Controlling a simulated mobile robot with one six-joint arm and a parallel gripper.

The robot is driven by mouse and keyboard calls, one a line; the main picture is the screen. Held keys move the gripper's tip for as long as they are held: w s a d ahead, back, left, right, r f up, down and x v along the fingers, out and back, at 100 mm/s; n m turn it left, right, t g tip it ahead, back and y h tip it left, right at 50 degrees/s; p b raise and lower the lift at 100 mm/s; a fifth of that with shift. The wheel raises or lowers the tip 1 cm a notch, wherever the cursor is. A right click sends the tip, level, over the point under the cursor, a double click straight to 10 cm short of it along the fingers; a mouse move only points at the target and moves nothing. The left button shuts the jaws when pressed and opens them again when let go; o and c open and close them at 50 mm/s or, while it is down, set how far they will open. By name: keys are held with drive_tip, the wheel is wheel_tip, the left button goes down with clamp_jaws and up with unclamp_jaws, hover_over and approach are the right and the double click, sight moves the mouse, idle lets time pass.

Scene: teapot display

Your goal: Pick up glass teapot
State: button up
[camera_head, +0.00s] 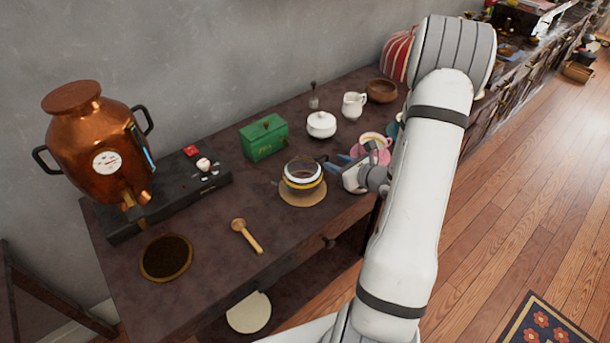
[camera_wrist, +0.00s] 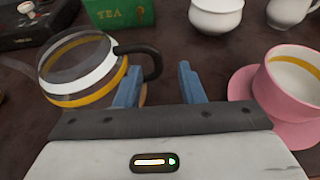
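The glass teapot (camera_head: 303,176) stands on a round cork-coloured mat (camera_head: 303,198) on the dark table. It has a white band, a yellow band and a black handle. In the wrist view the teapot (camera_wrist: 82,68) is at the left, its black handle (camera_wrist: 153,62) pointing right. My gripper (camera_wrist: 158,86) is open and empty, with blue fingers. The handle is just ahead of the left finger and reaches toward the gap; I cannot tell whether they touch. In the head view my gripper (camera_head: 342,161) is right of the teapot.
A pink cup (camera_wrist: 290,85) on a pink saucer (camera_wrist: 242,84) is close to the right finger. A green tea box (camera_head: 264,138), white sugar bowl (camera_head: 321,125) and white jug (camera_head: 354,105) stand behind. A wooden spoon (camera_head: 246,236) lies front left.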

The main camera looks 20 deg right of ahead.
sight(327, 158)
drive_tip(key=x, duration=0.4)
drive_tip(key=shift+w+a+p, duration=0.15)
drive_tip(key=shift+w+p, duration=0.15)
drive_tip(key=shift+w, duration=0.05)
clamp_jaws()
